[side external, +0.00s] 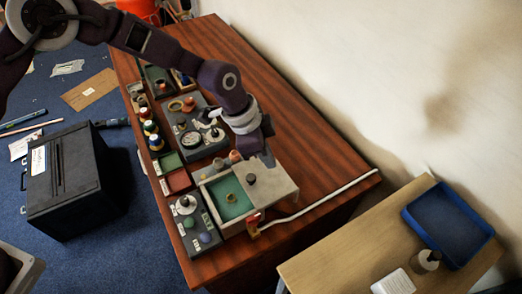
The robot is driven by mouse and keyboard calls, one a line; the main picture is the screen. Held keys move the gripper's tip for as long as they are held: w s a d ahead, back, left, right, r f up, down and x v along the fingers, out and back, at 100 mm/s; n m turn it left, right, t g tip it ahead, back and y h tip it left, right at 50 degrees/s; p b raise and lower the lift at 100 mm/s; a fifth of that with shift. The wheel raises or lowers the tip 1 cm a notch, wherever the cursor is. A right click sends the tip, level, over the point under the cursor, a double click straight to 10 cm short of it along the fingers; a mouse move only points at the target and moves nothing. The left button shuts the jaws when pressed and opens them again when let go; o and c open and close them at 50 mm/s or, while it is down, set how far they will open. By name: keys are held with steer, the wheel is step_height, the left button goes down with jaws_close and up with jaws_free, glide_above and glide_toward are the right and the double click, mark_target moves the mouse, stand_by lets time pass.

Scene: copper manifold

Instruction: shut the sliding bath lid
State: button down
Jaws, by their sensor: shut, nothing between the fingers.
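The bath is a pale grey box with a green inside (216,190), near the front end of the wooden table. Its sliding lid (277,186) is a pale grey slab with a dark round knob (251,179). The lid covers the right part of the bath, and the left part is open. A small brass-coloured ring (230,198) shows in the open part. My gripper (268,160) is shut and empty, at the lid's far edge, behind the knob in the picture. I cannot tell whether its fingertips touch the lid.
A control box with knobs (191,223) stands left of the bath. A red-and-yellow fitting (254,224) with a pale hose (320,205) is at the front right. Small copper-coloured and grey parts (234,156) stand behind the bath. A gauge unit (191,140) is further back.

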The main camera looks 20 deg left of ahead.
glide_above(265, 182)
steer(key=d, duration=0.2)
steer(key=f, duration=0.5)
steer(key=shift+w+a, duration=0.2)
steer(key=shift+w, duration=0.1)
steer(key=shift+s+a+f, duration=0.1)
steer(key=shift+s+a, duration=0.1)
steer(key=shift+a, duration=0.4)
steer(key=shift+s+a, duration=0.2)
steer(key=shift+a, duration=0.35)
steer(key=shift+s+a, duration=0.2)
steer(key=shift+a, duration=0.25)
steer(key=shift+a+f, duration=0.1)
steer(key=s+a, duration=0.7)
steer(key=shift+s+a, duration=0.25)
steer(key=shift+s, duration=0.1)
